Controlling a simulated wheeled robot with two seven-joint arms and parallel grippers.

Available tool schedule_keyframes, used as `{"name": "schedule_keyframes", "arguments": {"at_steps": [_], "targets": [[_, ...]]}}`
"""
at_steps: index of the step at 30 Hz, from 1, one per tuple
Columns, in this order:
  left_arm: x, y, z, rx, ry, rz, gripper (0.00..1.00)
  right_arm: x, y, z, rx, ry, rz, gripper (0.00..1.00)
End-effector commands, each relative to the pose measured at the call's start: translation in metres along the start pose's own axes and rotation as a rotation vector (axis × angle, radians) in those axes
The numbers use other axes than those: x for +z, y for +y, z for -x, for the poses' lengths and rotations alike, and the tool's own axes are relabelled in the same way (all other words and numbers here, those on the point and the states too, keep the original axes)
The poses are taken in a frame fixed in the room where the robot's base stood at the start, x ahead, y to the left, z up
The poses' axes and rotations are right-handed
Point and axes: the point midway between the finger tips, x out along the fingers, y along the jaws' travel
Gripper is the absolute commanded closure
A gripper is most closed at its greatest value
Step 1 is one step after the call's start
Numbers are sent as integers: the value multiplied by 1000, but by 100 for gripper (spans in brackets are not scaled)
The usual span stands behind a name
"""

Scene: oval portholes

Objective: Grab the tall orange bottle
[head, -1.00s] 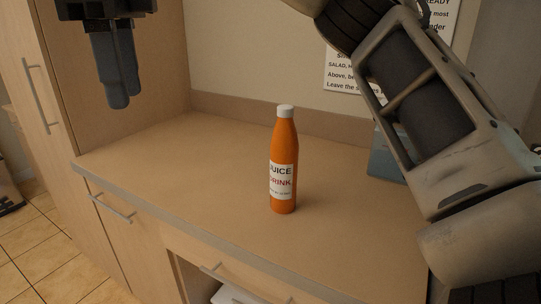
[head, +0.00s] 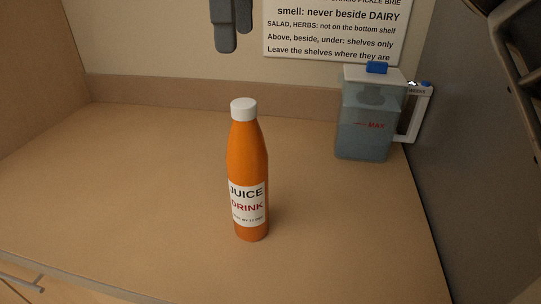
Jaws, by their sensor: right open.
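The tall orange bottle (head: 248,165) stands upright on the countertop near the middle of the head view. It has a white cap and a white label reading "JUICE DRINK". My right gripper (head: 236,41) hangs down from the top edge, above the bottle in the picture and apart from it. Only its grey fingers show; they are open, with nothing between them. My left gripper is not in view.
A clear pitcher (head: 364,125) with a white lid and blue knob stands at the back right of the counter (head: 130,190), near a grey side panel. A printed sign (head: 335,30) hangs on the wall. The counter around the bottle is clear.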

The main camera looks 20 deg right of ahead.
Motion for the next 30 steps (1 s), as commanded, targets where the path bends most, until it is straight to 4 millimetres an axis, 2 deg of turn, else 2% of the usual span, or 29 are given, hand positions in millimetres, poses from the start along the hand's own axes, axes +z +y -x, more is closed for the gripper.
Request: {"name": "schedule_keyframes", "arguments": {"at_steps": [6,12,20,30], "targets": [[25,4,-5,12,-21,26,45,-1,0,-50,6,2,0,25],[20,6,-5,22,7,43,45,-3,-1,-87,3,1,-5,25],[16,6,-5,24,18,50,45,-3,-1,-105,1,0,-7,25],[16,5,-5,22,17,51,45,-4,-2,-149,0,0,-8,25]]}}
